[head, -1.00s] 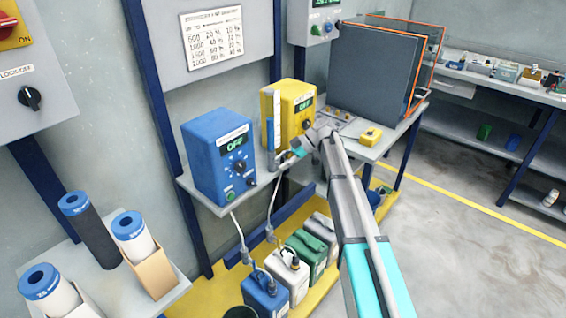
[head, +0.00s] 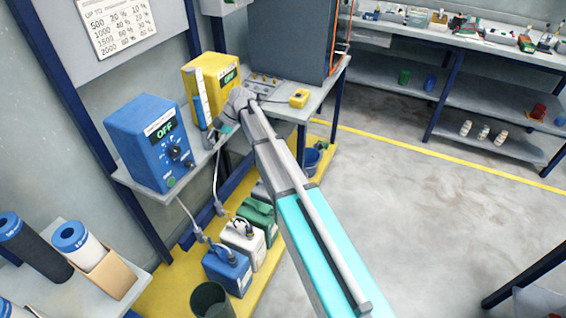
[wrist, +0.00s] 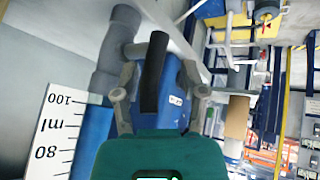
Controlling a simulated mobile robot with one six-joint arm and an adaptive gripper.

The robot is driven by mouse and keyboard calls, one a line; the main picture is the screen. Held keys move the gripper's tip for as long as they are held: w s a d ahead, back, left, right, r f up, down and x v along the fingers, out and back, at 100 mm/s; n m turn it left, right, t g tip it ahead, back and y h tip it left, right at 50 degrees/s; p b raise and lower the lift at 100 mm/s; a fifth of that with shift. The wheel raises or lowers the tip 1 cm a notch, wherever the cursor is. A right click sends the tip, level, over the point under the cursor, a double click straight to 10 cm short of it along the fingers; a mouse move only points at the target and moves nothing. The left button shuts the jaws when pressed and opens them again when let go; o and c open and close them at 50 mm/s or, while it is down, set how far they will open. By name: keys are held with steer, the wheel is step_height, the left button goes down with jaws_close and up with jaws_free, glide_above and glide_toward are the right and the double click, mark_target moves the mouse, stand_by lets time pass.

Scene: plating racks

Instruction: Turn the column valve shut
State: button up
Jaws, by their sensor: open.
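The calibration column (head: 200,96) stands upright between the blue and yellow boxes. In the wrist view its white scale (wrist: 56,128) reads 100 and 80 ml at the left, with blue beside it. Grey valve piping (wrist: 112,55) runs beside the scale. A dark bar that looks like the valve handle (wrist: 154,75) lies between the spread fingers of my gripper (wrist: 160,97). I cannot tell whether the fingers touch it. In the head view my gripper (head: 213,134) is at the column's foot, and the valve is largely hidden there.
A blue box (head: 145,150) reading OFF stands left of the column, and a yellow box (head: 222,85) stands close on its right. Tubes hang to several canisters (head: 228,268) below. A small yellow device (head: 299,98) sits on the bench. Open floor (head: 400,190) lies to the right.

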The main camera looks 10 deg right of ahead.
steer(key=s+d+r+n+t+h+p, duration=0.1)
steer(key=s+d+r+t+h+p, duration=0.15)
steer(key=r+p, duration=0.35)
steer(key=s+d+r+n+t+h+p, duration=0.1)
steer(key=s+r+t+h+p, duration=0.1)
steer(key=s+r+t+p, duration=0.25)
steer(key=s+d+f+m+g+h+b, duration=0.1)
steer(key=s+d+f+m+g, duration=0.1)
steer(key=s+d+m, duration=0.5)
steer(key=s+d+f+m+g+h+b, duration=0.1)
steer(key=s+d+f+m+g, duration=0.2)
steer(key=s+d+m, duration=0.5)
steer(key=shift+s+d+m+g, duration=0.35)
steer(key=shift+s+m, duration=0.45)
steer(key=shift+m, duration=2)
steer(key=shift+w+a, duration=0.1)
